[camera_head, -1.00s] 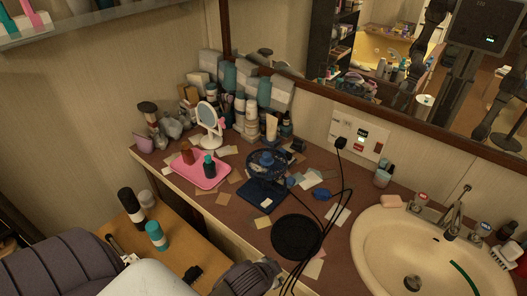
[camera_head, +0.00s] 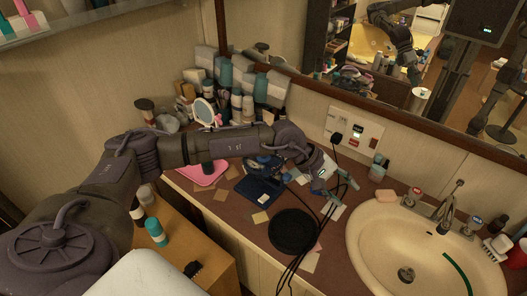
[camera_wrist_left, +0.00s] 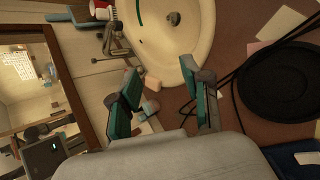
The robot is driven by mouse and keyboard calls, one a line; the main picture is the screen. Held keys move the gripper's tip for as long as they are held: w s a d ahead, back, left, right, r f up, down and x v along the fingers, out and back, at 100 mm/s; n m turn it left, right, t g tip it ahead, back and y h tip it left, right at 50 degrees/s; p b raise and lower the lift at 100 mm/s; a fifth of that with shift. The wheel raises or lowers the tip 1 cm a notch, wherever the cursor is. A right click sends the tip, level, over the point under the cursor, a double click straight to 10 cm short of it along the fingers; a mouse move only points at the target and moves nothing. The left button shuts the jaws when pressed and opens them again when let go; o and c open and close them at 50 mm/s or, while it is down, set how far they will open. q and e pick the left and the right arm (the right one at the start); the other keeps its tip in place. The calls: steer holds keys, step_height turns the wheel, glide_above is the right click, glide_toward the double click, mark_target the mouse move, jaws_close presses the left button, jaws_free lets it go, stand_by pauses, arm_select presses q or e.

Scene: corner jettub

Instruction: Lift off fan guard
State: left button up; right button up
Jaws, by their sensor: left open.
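A small dark blue fan (camera_head: 266,166) stands on the brown counter, partly hidden behind my left arm. Its square dark blue base (camera_head: 258,191) shows in front. A flat black round disc (camera_head: 292,231) lies on the counter to its right; it also shows in the left wrist view (camera_wrist_left: 278,82), with black cables across it. I cannot tell whether this disc is the fan guard, or whether a guard sits on the fan. My left gripper (camera_head: 347,199) is open and empty, right of the fan, above the counter near the wall outlet. My right gripper is out of view.
The sink (camera_head: 415,240) is at the right. A pink tray (camera_head: 203,174), a round mirror (camera_head: 205,110) and several bottles stand at the left and back. Black cables (camera_head: 318,222) run from the wall outlet (camera_head: 355,130). Loose cards lie around the fan.

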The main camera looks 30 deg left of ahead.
arm_select(q)
steer(key=w+a+r+m+y, duration=0.2)
steer(key=a+y, duration=0.3)
steer(key=a, duration=0.8)
steer(key=w+a+r+m+y, duration=0.1)
steer(key=a+r+m+y, duration=0.15)
steer(key=a+y, duration=0.7)
steer(key=w+a+f+h+b, duration=0.1)
steer(key=f+b, duration=0.1)
steer(key=f, duration=0.1)
steer(key=w+a+f+h+b, duration=0.1)
steer(key=a+f+b, duration=0.1)
steer(key=f, duration=0.1)
steer(key=w+a+f+h+b, duration=0.1)
steer(key=a+f+h+b, duration=0.1)
steer(key=f, duration=0.2)
steer(key=shift+w+a+b, duration=0.1)
steer(key=shift+w+b, duration=0.1)
steer(key=shift+b, duration=0.1)
steer(key=shift+c, duration=0.2)
jaws_close()
steer(key=shift+r, duration=0.1)
steer(key=shift+r+p, duration=2.05)
steer(key=shift+r, duration=0.85)
